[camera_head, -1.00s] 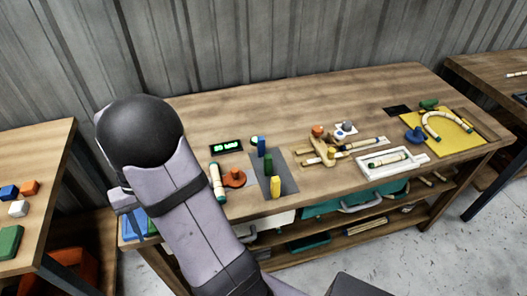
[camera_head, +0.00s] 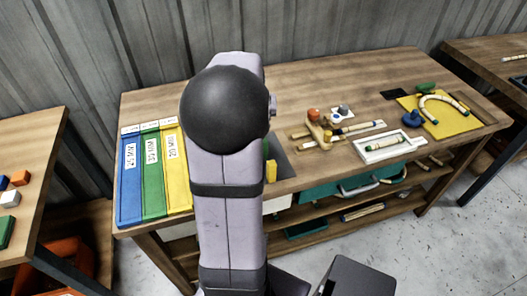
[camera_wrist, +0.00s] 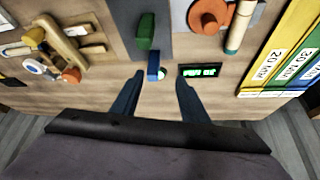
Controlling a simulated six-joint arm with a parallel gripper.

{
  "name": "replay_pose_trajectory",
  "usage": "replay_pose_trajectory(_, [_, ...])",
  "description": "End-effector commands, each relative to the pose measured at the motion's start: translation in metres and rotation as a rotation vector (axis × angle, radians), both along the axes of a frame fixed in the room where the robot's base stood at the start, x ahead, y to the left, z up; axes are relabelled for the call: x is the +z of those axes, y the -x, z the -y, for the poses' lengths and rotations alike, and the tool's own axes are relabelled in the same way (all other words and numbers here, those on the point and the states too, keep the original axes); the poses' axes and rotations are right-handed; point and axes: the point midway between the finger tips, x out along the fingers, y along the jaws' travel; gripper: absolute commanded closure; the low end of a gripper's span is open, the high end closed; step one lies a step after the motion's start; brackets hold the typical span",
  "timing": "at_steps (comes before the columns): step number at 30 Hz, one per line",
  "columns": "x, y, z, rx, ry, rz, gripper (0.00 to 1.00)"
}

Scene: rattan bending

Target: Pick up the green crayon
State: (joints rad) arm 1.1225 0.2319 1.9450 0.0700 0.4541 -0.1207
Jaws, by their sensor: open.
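The green crayon (camera_wrist: 146,30) stands on the dark grey mat (camera_wrist: 141,9) at the top middle of the wrist view. The blue crayon (camera_wrist: 153,66) is just below it in that picture, by the mat's end. My gripper (camera_wrist: 160,77) is open and empty, fingers apart, pointing toward the mat. The blue crayon appears between the fingertips in the picture; its height relative to them is unclear. The green crayon lies beyond the fingertips. In the head view my arm hides my gripper and most of the mat; the yellow crayon (camera_head: 271,171) shows beside the arm.
A small display (camera_wrist: 199,71) is right of the fingers, with an orange piece (camera_wrist: 210,14) and a rattan stick (camera_wrist: 240,27) beyond. Labelled coloured strips (camera_head: 154,175) lie at the table's left. A wooden jig (camera_head: 318,131), white tray (camera_head: 388,145) and yellow board (camera_head: 440,122) are to the right.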

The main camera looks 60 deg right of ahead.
Motion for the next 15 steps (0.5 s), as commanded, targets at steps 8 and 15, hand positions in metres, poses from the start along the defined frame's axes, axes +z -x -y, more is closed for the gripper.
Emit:
replay_pose_trajectory(8, [-0.024,0.036,-0.003,0.120,-0.133,-0.099,0.59])
replay_pose_trajectory(15, [-0.036,0.046,-0.006,0.175,-0.177,-0.120,0.59])
